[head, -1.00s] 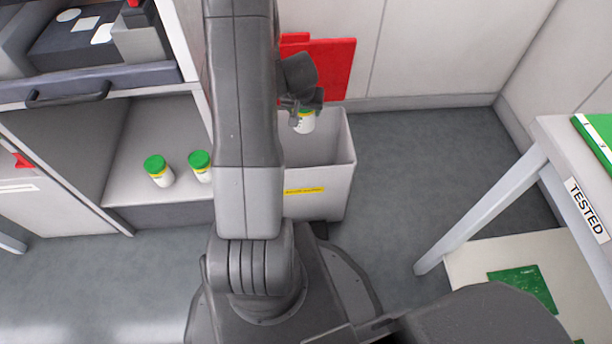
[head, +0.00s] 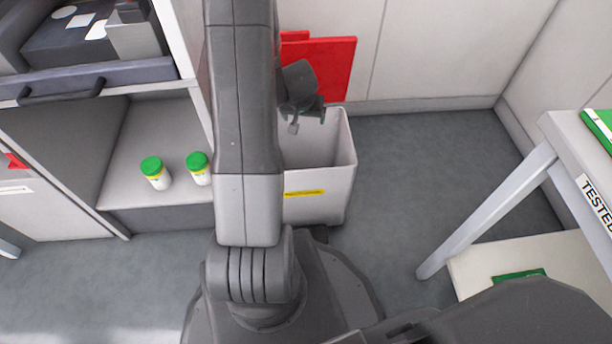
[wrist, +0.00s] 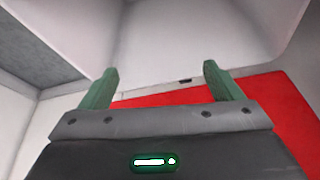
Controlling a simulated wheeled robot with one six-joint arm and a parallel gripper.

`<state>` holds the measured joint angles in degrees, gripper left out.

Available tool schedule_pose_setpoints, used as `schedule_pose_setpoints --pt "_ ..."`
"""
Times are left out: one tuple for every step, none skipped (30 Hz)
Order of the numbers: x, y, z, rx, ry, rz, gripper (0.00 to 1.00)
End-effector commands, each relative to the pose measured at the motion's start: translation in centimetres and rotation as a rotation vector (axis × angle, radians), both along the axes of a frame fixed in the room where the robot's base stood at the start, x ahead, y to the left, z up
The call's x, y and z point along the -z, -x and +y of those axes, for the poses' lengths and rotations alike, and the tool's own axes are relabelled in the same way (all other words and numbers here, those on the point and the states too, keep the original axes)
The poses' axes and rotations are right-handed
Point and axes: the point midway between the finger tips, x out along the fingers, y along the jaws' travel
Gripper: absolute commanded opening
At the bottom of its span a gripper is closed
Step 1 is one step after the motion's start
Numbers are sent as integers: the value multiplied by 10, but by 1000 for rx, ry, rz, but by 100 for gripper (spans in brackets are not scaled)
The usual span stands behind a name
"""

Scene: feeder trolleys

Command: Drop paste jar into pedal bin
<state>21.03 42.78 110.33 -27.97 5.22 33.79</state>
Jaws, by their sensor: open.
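The pedal bin (head: 325,200) is a light grey open box with a yellow label, and its red lid (head: 335,65) stands raised behind it. My gripper (head: 308,120) is over the bin's opening, near the rear rim. In the wrist view its two green fingers (wrist: 160,85) are spread apart with nothing between them. The paste jar it held is no longer seen in either view; the bin's floor is hidden by its front wall and my arm.
Two similar white jars with green caps, a left one (head: 155,172) and a right one (head: 199,168), stand on the low shelf at left. A table (head: 560,130) stands at right. Grey floor (head: 430,170) is clear between bin and table.

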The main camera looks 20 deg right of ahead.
Motion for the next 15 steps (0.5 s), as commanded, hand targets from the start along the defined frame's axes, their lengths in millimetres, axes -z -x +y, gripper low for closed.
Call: schedule_pose_setpoints --pt "-2 0 0 0 0 0 86" --pt "-4 1 0 0 0 -1 86" --pt "-7 2 1 0 0 -1 86" --pt "-10 2 1 0 0 -1 86" --pt "-14 4 2 0 1 -2 86" --pt "-20 5 3 0 0 -1 86" --pt "-26 7 4 0 0 -1 86" --pt "-31 9 5 0 1 -2 86" --pt "-40 11 6 0 1 -3 86" --pt "-46 13 7 -1 2 -2 86" --pt "-52 16 8 0 1 -3 86" --pt "-61 19 10 1 0 -3 86" --pt "-67 21 11 -1 1 -4 86" --pt "-73 23 12 0 1 -4 86" --pt "-81 26 14 1 1 -4 86"
